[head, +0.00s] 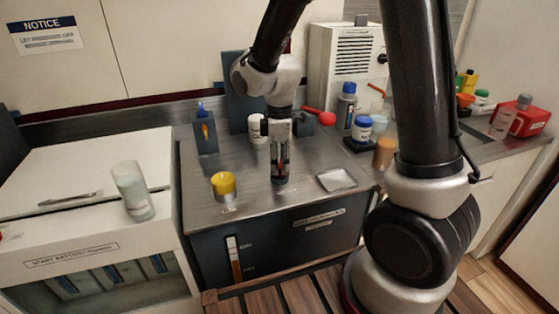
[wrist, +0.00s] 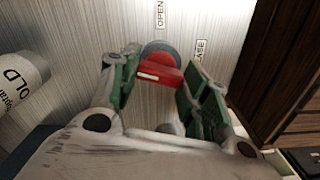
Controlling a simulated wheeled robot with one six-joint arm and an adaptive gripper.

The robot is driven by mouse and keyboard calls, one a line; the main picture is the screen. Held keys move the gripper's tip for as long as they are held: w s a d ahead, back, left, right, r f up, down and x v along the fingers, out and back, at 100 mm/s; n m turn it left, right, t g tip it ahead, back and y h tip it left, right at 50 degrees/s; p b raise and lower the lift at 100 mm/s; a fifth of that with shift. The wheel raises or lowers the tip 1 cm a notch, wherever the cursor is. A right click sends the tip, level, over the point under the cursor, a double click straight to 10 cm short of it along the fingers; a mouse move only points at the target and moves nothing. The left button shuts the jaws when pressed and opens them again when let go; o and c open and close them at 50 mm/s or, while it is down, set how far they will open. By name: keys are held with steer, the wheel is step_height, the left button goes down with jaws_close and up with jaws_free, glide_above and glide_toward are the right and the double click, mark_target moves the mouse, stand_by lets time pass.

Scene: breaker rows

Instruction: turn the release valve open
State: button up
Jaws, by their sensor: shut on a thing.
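The release valve shows in the wrist view as a red bar handle (wrist: 158,78) on a round blue-grey base (wrist: 161,50), set in a brushed metal panel. An OPEN label (wrist: 160,13) lies above it and a second, partly hidden label (wrist: 201,50) to its right. My gripper (wrist: 160,65) is shut on the red handle, one green-padded finger on each side. In the head view my gripper (head: 280,178) points down at the grey metal counter (head: 255,200), and its fingers mostly hide the valve.
A yellow-topped container (head: 223,185) stands left of my gripper and a small white tray (head: 337,180) right of it. A white bottle (head: 257,130) and a red-handled thing (head: 318,116) stand behind. A glass jar (head: 132,192) is on the white cabinet (head: 85,172) at left.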

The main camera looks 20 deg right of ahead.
mark_target(280, 163)
steer(key=m, duration=1.1)
steer(key=shift+m, duration=1.8)
steer(key=o, duration=1)
step_height(280, 163, up, 12)
steer(key=shift+r, duration=0.1)
